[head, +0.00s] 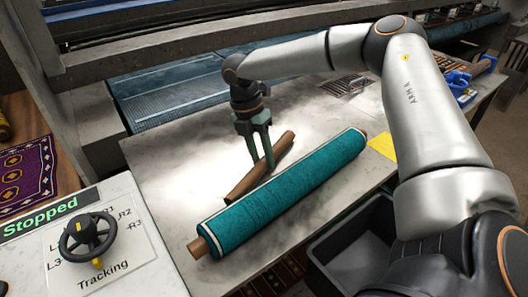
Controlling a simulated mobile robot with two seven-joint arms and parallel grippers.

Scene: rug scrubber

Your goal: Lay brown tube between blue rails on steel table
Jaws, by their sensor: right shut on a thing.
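A brown tube (245,184) lies at a slant over the steel table (180,165), behind a rolled teal rug (285,193). My right gripper (262,158) points down from above and is shut on the tube near its middle. The tube looks low, but I cannot tell whether it touches the table. Small blue parts (457,79) stand at the table's far right, beside another brown piece (483,66); I cannot tell whether they are the blue rails. My left gripper is not in view.
The teal rug roll has a brown core and lies close in front of the tube. A yellow sheet (383,146) is at the right edge. A dark bin (350,245) stands below the front edge. A control panel (95,240) reads "Stopped". Bare table lies left of the tube.

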